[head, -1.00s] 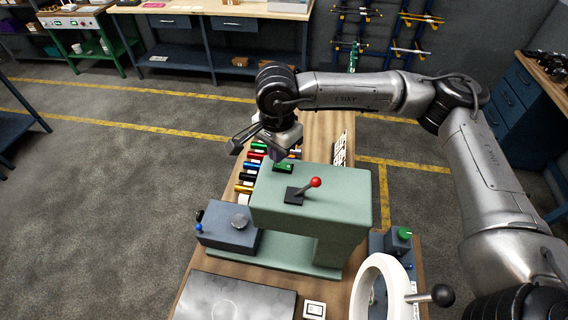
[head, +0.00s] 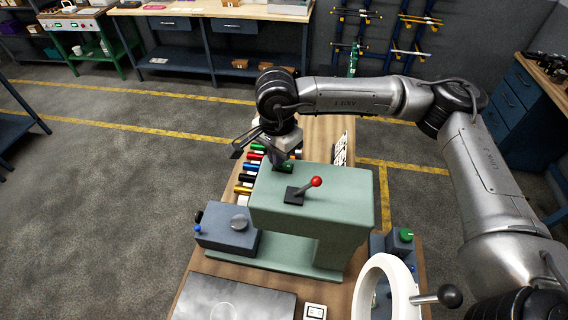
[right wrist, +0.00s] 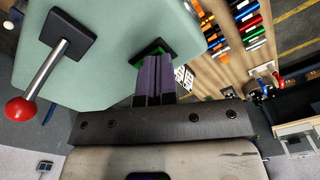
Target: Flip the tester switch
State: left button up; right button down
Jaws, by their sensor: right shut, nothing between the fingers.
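The tester (head: 345,205) is a pale green machine on the wooden bench. On its top are a lever with a red ball (head: 316,182) on a black base and a small green switch (head: 287,168) in a dark frame, partly hidden by my gripper. My right gripper (head: 278,165) is shut and empty, pointing down at the switch. In the right wrist view, the fingertips (right wrist: 153,62) are right at the green switch (right wrist: 150,49) and cover part of it; contact is unclear. The red-ball lever (right wrist: 20,108) stands to the left there. My left gripper is out of view.
Several coloured cylinders (head: 247,177) lie left of the tester. A blue-grey box with a round knob (head: 239,222) stands at its front left. A white ring with a black-knobbed handle (head: 372,268), a green button (head: 406,235) and a grey plate (head: 232,297) are nearer.

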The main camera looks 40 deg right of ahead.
jog(key=shift+f+b, duration=0.35)
jog(key=shift+f, duration=0.15)
jog(key=shift+r+p, duration=0.65)
jog(key=shift+r, duration=0.55)
jog(key=shift+r+p, duration=1.1)
jog(key=shift+r, duration=1.3)
